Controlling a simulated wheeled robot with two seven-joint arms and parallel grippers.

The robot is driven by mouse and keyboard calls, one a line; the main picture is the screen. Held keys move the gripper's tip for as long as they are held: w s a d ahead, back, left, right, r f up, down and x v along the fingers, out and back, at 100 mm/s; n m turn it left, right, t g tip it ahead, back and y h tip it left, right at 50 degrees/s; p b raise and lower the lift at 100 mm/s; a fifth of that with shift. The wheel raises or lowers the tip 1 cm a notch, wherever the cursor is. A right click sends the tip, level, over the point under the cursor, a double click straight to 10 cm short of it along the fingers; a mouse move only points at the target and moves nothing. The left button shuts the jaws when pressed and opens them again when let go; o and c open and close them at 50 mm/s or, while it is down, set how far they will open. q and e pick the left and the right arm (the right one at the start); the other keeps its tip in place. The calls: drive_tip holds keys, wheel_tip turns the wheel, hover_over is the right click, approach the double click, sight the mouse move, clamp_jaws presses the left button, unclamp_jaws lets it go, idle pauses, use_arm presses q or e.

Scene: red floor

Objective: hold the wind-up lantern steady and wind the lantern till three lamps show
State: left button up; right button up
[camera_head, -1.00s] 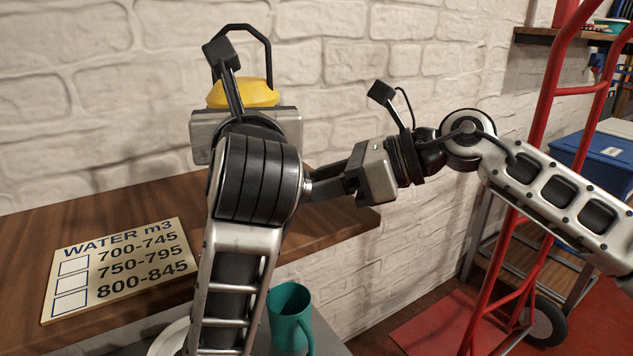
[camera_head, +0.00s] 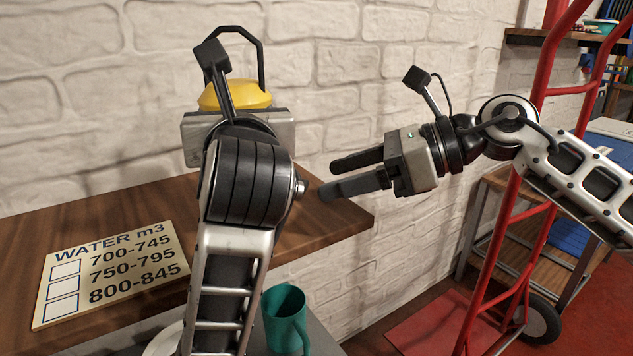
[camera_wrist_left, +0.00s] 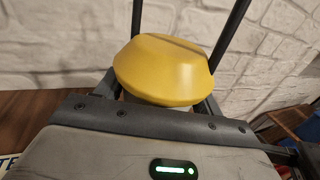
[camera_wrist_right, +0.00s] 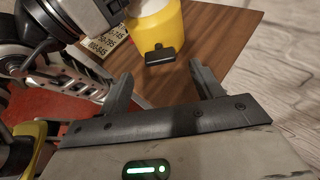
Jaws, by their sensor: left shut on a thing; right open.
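The wind-up lantern shows its yellow cap (camera_head: 236,96) and black wire handle in the head view, behind my left gripper (camera_head: 240,128). The cap (camera_wrist_left: 165,70) fills the middle of the left wrist view. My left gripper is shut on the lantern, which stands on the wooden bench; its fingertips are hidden. In the right wrist view the yellow lantern body (camera_wrist_right: 172,32) carries a dark key-like piece (camera_wrist_right: 160,55) on its side. My right gripper (camera_head: 328,179) is open and empty, apart from that piece and facing it. No lamps can be made out.
A sign reading WATER m3 (camera_head: 110,272) lies on the wooden bench (camera_head: 50,222). A teal mug (camera_head: 286,318) stands below the bench's front edge. A red hand truck (camera_head: 484,300) stands at right. A white brick wall (camera_head: 350,70) is behind.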

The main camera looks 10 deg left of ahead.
drive_tip(key=v, duration=0.6)
drive_tip(key=shift+d, duration=0.4)
drive_tip(key=shift+r, duration=0.15)
drive_tip(key=c, duration=0.5)
drive_tip(key=shift+w+f+t, duration=0.2)
drive_tip(key=shift+f+t, duration=0.15)
drive_tip(key=shift+t, duration=0.05)
drive_tip(key=shift+c, duration=1.1)
drive_tip(key=n+t+y, duration=0.3)
drive_tip(key=n+t, duration=0.3)
drive_tip(key=n, duration=0.7)
approach(305, 191)
drive_tip(key=x, duration=0.8)
drive_tip(key=shift+w+a, duration=0.1)
drive_tip(key=shift+a, duration=0.25)
